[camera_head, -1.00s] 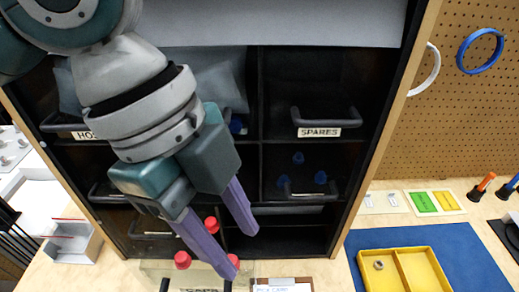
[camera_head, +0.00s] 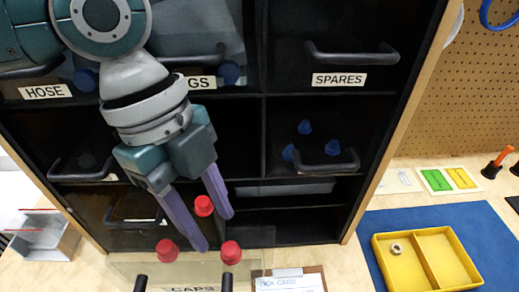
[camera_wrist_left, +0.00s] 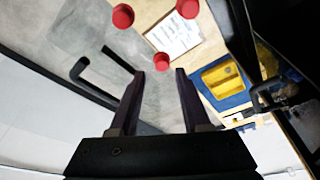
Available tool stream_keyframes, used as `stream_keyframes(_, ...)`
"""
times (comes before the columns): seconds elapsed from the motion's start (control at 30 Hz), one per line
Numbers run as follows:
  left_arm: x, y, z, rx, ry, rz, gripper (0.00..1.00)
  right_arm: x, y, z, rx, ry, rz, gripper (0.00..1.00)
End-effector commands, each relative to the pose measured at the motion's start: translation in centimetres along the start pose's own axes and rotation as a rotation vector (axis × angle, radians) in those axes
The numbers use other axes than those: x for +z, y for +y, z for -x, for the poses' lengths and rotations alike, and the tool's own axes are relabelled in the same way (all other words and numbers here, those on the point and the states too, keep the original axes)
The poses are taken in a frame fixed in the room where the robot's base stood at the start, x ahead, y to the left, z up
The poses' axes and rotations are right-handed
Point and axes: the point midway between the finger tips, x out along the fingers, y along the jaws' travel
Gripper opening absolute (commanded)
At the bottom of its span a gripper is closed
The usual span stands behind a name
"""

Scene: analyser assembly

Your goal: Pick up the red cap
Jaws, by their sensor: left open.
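Three red caps show in the head view: one at the back (camera_head: 204,206), one front left (camera_head: 167,250) and one front right (camera_head: 230,252). They are at a clear drawer (camera_head: 130,264) labelled CAPS. My left gripper (camera_head: 216,231) is open and empty, its purple fingers pointing down among the caps. In the head view the back cap appears between the fingers; its height against them is hard to tell. In the left wrist view one red cap (camera_wrist_left: 161,61) appears just beyond the gap between the fingertips (camera_wrist_left: 160,74). My right gripper is not in view.
The black shelf has drawers labelled HOSE and SPARES (camera_head: 339,80), and an open bay with blue caps (camera_head: 304,127). A pick card (camera_head: 290,281) lies right of the clear drawer. A yellow tray (camera_head: 428,234) stands on a blue mat (camera_head: 365,222) at right.

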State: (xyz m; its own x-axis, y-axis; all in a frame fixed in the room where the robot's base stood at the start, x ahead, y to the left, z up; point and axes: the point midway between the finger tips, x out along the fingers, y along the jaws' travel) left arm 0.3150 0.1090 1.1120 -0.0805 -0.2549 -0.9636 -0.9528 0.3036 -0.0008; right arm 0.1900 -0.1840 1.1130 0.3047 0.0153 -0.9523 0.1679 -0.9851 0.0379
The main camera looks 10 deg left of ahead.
Motion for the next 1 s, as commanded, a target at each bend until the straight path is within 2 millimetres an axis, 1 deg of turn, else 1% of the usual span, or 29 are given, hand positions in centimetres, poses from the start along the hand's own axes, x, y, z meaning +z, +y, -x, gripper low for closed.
stream_keyframes(0.17, -0.3, -0.1, -2.5, 0.005, 0.0, 0.002, 0.47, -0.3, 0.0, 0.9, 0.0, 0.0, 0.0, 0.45)
stream_keyframes(0.3, -0.3, -0.2, -4.5, 0.004, 0.001, 0.001, 0.47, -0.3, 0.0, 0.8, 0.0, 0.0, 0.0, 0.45)
stream_keyframes(0.4, -0.2, -0.2, -5.0, 0.002, 0.0, 0.0, 0.47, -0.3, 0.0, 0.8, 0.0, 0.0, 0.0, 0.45)
stream_keyframes(0.6, -0.2, -0.2, -5.0, 0.002, 0.0, 0.0, 0.46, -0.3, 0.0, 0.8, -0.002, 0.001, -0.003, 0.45)
stream_keyframes(1.0, -0.2, -0.2, -5.0, 0.002, 0.0, 0.0, 0.01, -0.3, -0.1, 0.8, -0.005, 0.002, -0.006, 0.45)
